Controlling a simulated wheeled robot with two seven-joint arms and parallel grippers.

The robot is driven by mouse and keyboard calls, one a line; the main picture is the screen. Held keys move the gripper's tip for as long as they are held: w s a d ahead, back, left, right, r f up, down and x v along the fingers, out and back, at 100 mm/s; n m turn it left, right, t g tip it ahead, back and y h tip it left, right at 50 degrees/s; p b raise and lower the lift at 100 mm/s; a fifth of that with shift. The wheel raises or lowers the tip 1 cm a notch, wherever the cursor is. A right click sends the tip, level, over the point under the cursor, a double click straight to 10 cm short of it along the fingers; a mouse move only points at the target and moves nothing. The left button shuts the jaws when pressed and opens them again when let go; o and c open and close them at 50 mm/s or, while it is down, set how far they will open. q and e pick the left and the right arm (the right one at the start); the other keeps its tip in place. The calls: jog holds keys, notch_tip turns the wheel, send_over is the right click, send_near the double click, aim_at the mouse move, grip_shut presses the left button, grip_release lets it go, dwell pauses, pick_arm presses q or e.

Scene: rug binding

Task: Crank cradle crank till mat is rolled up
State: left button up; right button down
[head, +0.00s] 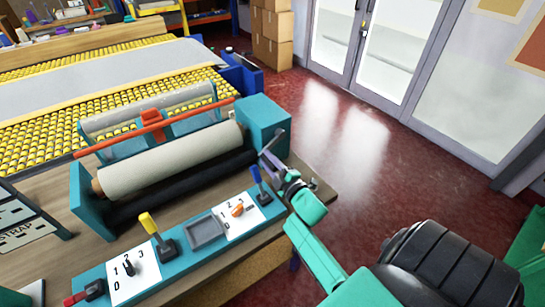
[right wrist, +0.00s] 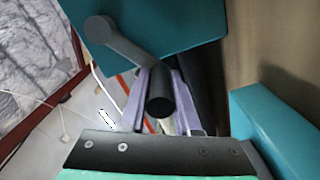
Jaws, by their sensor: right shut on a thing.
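The cradle has teal end blocks (head: 263,122) and stands on a wooden bench. A cream roll (head: 170,160) lies across it, above a black roller (head: 200,183). The grey crank arm (right wrist: 122,42) is on the side of a teal block in the right wrist view, with a black handle (right wrist: 160,93) at its end. My right gripper (head: 270,160) is beside the cradle's right end. In the right wrist view its purple fingers (right wrist: 160,100) are shut on the crank handle, one on each side. My left gripper is not in view.
A front panel carries a yellow lever (head: 148,223), a blue lever (head: 256,176), an orange knob (head: 238,209) and a grey tray (head: 206,232). Behind is a yellow roller bed (head: 50,125) with a grey sheet. Red floor (head: 370,170) to the right is clear.

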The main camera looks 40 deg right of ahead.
jog(key=shift+a+r+m+p, duration=0.2)
jog(key=shift+r+m+p, duration=0.2)
jog(key=shift+r+m, duration=0.1)
jog(key=shift+a+r+m+p, duration=0.2)
jog(key=shift+r+m+p, duration=0.2)
jog(key=shift+r+m, duration=0.1)
jog(key=shift+r, duration=0.1)
jog(key=c, duration=0.6)
grip_release()
jog(key=shift+f, duration=0.2)
jog(key=shift+s, duration=0.35)
jog(key=shift+s+a+r+b, duration=0.1)
jog(key=shift+s+b, duration=0.45)
jog(key=shift+s, duration=2.9)
jog(key=shift+s+a+b, duration=0.1)
jog(key=shift+s+b, duration=0.45)
jog(key=shift+s, duration=2.9)
